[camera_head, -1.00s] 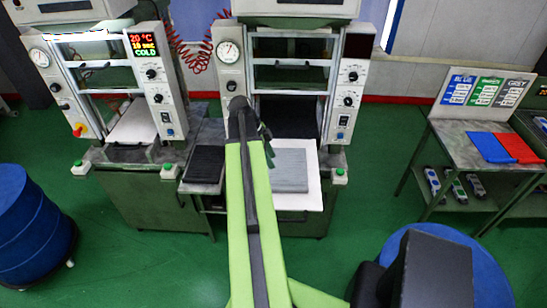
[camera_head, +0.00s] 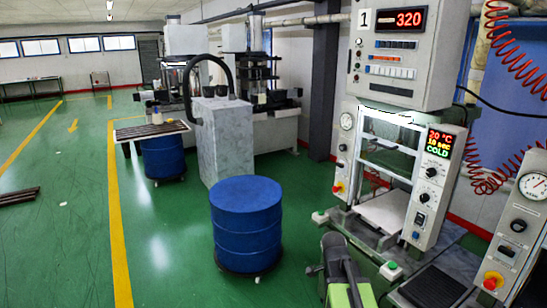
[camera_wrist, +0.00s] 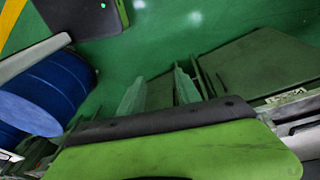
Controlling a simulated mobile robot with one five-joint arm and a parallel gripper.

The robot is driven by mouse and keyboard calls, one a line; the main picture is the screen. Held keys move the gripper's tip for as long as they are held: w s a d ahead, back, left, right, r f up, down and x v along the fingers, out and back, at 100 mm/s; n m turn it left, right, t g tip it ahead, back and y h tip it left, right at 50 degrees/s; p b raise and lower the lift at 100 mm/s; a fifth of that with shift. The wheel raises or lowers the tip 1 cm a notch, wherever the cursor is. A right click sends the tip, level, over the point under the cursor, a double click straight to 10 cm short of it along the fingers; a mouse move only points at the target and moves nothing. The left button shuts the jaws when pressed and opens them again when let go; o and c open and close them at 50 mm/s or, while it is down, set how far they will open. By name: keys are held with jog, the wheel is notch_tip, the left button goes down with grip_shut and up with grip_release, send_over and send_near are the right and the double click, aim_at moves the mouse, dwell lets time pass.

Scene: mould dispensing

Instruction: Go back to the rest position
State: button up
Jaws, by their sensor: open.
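My gripper (camera_wrist: 160,88) shows in the wrist view as two pale, narrow fingers standing apart, with nothing visible between them. Behind the fingers is green floor and a dark green cabinet-like surface. In the head view my green and dark arm shows at the bottom, right of centre, in front of the press. The gripper itself cannot be made out there.
A blue drum (camera_head: 246,225) stands left of my arm; a blue drum also shows in the wrist view (camera_wrist: 50,85). A press (camera_head: 385,185) reading 20 °C, COLD, stands close on the right. Green floor (camera_head: 60,220) is open at left.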

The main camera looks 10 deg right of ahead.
jog(key=s+a+f+n+t+y+b, duration=0.1)
jog(key=a+f+n+y, duration=0.1)
jog(key=a+n, duration=1.3)
jog(key=shift+f+n, duration=0.2)
jog(key=shift+n, duration=0.9)
jog(key=shift+a, duration=0.1)
jog(key=shift+c, duration=0.4)
